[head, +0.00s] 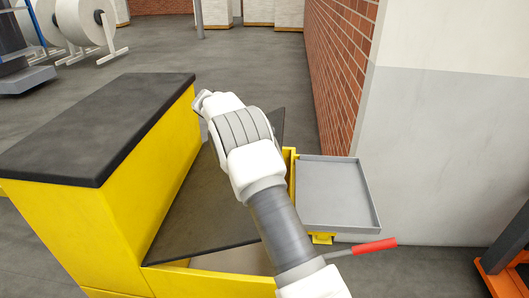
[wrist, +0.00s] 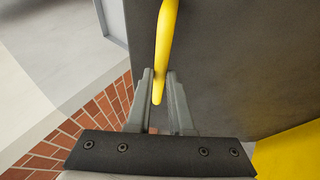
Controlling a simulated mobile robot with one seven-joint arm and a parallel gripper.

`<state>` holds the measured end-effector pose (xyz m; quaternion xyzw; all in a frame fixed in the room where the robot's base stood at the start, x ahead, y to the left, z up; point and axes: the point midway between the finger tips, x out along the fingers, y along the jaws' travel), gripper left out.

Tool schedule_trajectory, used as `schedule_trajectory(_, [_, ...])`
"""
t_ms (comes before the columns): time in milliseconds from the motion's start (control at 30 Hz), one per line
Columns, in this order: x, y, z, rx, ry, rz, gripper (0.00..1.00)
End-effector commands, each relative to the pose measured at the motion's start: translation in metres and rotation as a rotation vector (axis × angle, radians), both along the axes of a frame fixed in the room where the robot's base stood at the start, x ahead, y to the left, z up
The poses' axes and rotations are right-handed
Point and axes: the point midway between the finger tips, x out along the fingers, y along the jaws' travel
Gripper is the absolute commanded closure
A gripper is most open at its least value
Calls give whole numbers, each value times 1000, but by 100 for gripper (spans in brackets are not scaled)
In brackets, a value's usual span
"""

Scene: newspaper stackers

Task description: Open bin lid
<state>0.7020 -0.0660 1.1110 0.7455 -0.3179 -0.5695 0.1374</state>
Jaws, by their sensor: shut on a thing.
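The bin lid (head: 195,215) is a dark panel over a yellow bin (head: 228,286) in the head view. It looks raised at an angle, with a pale strip of the bin's inside showing below its near edge. In the wrist view, my gripper (wrist: 160,76) is shut on a yellow bar-like handle (wrist: 166,32), whose end lies between the two fingers. The dark lid (wrist: 225,60) fills much of the view behind the handle. In the head view my white and grey arm reaches over the lid and hides the fingers and handle.
A yellow cabinet with a black top (head: 95,125) stands left of the bin. A grey tray (head: 333,195) and a red-handled lever (head: 374,246) are at its right. A brick wall (head: 338,60) rises beyond.

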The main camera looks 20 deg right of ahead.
Motion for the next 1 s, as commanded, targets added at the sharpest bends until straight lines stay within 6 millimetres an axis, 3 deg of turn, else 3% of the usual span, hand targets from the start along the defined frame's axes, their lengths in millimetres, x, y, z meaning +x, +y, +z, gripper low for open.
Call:
schedule_trajectory(33, [4,8,16,2,-7,6,100])
schedule_trajectory(100, [7,14,25,3,-8,6,100])
schedule_trajectory(400, [18,42,52,7,-7,10,100])
schedule_trajectory(1000, [31,79,72,16,-3,14,100])
